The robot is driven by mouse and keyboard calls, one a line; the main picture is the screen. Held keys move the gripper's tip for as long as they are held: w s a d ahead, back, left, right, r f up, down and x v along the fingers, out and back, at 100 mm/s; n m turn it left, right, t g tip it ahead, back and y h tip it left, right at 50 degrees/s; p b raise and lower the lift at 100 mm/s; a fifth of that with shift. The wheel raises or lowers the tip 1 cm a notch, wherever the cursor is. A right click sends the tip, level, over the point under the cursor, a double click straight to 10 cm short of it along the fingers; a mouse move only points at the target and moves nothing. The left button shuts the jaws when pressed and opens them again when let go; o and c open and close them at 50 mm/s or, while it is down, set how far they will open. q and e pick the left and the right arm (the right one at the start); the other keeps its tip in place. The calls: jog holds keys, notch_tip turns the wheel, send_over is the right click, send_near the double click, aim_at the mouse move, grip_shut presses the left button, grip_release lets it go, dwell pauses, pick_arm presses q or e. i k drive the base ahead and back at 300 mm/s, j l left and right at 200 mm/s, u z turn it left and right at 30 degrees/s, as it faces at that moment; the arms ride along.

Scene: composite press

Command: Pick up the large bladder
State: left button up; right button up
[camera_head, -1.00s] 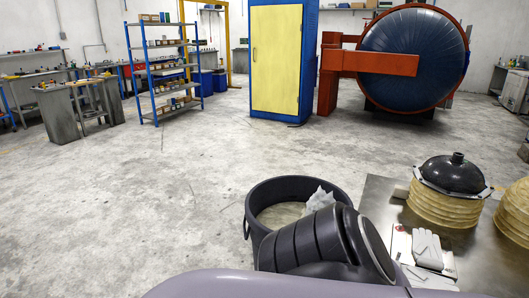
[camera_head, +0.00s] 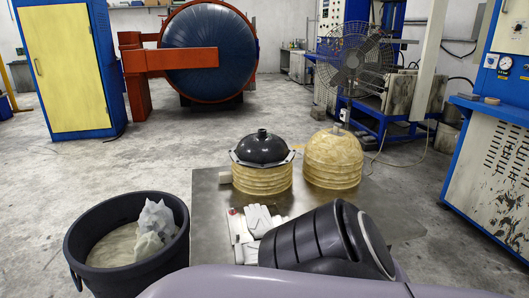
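Two ribbed, yellowish rounded pieces stand side by side on a metal table (camera_head: 380,215). The left ribbed piece (camera_head: 262,180) has a black dome (camera_head: 262,148) with a short neck on top and a light metal collar around it. The right one, a mottled yellow dome (camera_head: 333,158) with a small fitting on top, looks taller in its yellow part. Neither is labelled, so I cannot tell for certain which is the large bladder. Both stand upright and nothing holds them. Neither of my grippers is in view; only my own dark and grey-purple arm parts show at the bottom.
White gloves (camera_head: 260,220) lie on the table's near left part. A black bin (camera_head: 92,275) with crumpled white material stands left of the table. Behind are a yellow-and-blue cabinet (camera_head: 68,70), a round orange-rimmed vessel (camera_head: 209,55) and a fan (camera_head: 355,60). Blue machinery (camera_head: 490,150) stands right.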

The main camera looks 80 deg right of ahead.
aim_at(333, 157)
jog(key=z, duration=3.1)
jog(key=i+l+z, duration=0.35)
jog(key=z, duration=0.15)
jog(key=i+l+z, duration=0.25)
jog(key=i+z, duration=0.25)
jog(key=i+l+z, duration=0.2)
jog(key=i+z, duration=0.25)
jog(key=i+l+z, duration=0.1)
jog(key=i+z, duration=0.15)
jog(key=z, duration=0.2)
jog(key=i+u, duration=0.1)
jog(key=i, duration=0.45)
jog(key=i+l+u, duration=0.1)
jog(key=i, duration=0.5)
jog(key=i+u, duration=0.8)
jog(key=u, duration=0.15)
